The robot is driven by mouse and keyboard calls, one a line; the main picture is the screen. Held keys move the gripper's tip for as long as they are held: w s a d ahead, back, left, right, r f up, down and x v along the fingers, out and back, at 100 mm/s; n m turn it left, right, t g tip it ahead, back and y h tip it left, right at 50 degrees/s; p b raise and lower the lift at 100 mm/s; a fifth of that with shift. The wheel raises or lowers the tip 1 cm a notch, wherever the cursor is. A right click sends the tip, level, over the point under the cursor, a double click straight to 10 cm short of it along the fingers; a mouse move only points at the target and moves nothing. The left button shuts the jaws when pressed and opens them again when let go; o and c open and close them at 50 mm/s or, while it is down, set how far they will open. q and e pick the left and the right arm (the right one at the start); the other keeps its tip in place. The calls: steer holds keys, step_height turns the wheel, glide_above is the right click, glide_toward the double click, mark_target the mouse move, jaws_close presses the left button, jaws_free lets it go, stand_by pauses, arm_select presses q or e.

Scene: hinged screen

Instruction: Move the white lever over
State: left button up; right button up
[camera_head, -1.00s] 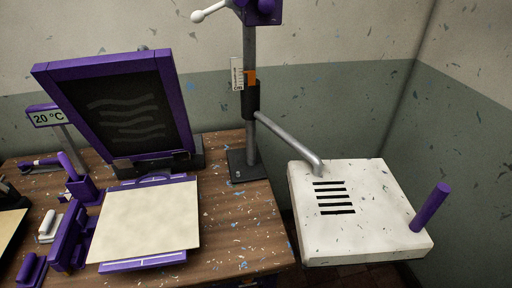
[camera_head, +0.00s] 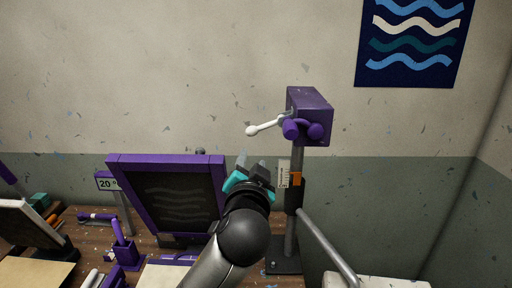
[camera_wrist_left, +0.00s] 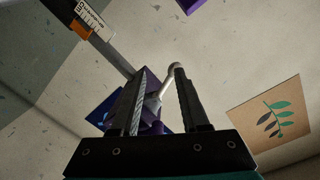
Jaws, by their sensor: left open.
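The white lever (camera_head: 264,127) has a round knob at its left end and sticks out leftward, slightly down, from the purple box (camera_head: 311,115) on top of a metal post. My left gripper (camera_head: 257,168) is open and empty, below the lever and left of the post, pointing up. In the left wrist view the lever (camera_wrist_left: 168,82) shows between the spread fingers (camera_wrist_left: 158,92), beyond their tips or near them; contact cannot be told. The purple box is partly hidden there behind the fingers. My right gripper is not in view.
The post (camera_head: 292,220) carries a scale with an orange marker (camera_head: 295,179). A purple-framed hinged screen (camera_head: 172,195) stands left of my arm. A white slotted unit (camera_head: 375,282) is at lower right. The wall space around the lever is clear.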

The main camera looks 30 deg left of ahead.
mark_target(252, 134)
arm_select(q)
steer(key=shift+y, duration=0.5)
steer(key=w+a+r, duration=0.1)
steer(key=w, duration=0.1)
steer(key=w+a+r+b, duration=0.1)
steer(key=w+a, duration=0.1)
steer(key=w+a+r, duration=0.1)
steer(key=w, duration=0.1)
steer(key=shift+w+a, duration=0.1)
steer(key=shift+a, duration=0.05)
steer(key=shift+w+a+t, duration=0.1)
steer(key=shift+w+t, duration=0.1)
steer(key=shift+t, duration=0.1)
steer(key=shift+c, duration=0.2)
steer(key=c, duration=0.6)
steer(key=shift+f+b, duration=0.15)
steer(key=shift+b, duration=0.15)
steer(key=shift+c, duration=0.2)
